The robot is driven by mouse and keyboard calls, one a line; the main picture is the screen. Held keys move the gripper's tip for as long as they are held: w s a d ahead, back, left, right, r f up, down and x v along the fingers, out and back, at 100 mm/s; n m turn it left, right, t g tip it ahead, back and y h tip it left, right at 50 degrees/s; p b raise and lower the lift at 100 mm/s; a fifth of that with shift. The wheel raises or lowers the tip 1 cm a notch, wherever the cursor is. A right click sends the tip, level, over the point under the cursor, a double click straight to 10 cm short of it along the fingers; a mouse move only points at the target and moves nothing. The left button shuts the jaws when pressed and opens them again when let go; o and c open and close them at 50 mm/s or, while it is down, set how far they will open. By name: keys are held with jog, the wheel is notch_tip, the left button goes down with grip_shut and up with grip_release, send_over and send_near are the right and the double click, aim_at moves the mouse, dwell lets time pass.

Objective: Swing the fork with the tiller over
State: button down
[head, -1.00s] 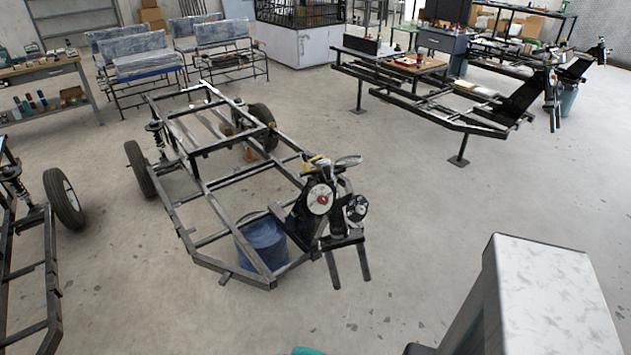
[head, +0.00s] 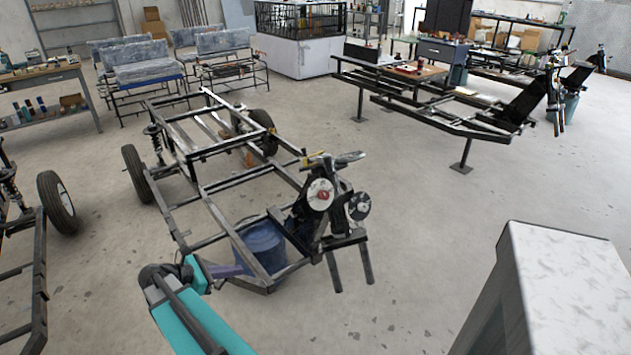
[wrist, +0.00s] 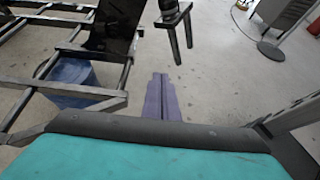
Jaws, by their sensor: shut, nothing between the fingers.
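The fork (head: 348,262), two dark prongs pointing down, hangs at the front of the three-wheeler frame (head: 200,235). Its prongs also show at the top of the wrist view (wrist: 175,38). Above it is the head assembly with round white discs (head: 320,193). A tiller-like bar (head: 345,158) sticks out to the right at its top. My gripper (head: 240,269) is at the front left corner of the frame, left of the fork and apart from it. Its purple fingers (wrist: 160,97) are together and empty in the wrist view. The tiller cannot be made out in the wrist view.
A blue bucket (head: 262,245) stands under the frame's front, close to my gripper. Another frame with a wheel (head: 58,200) stands at the left. A raised frame on stands (head: 460,125) is at the back right.

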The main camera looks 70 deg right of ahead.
aim_at(326, 167)
jog(key=s+d+r+g+h+b, duration=0.1)
jog(key=s+d+r+g, duration=0.1)
jog(key=d+r, duration=0.3)
jog(key=s+d+r+n+g+h+b, duration=0.1)
jog(key=d+r, duration=0.4)
jog(key=r, duration=0.6)
jog(key=s+d+r+g+b, duration=0.3)
jog(key=s+d+r+g, duration=0.1)
jog(key=r, duration=0.5)
jog(key=shift+s+d+n+h, duration=0.4)
jog(key=shift+s+d, duration=0.1)
jog(key=shift+d, duration=0.25)
jog(key=x, duration=1.3)
jog(key=shift+s+d, duration=0.25)
jog(key=shift+s, duration=0.05)
jog(key=shift+r, duration=0.15)
jog(key=shift+s, duration=0.1)
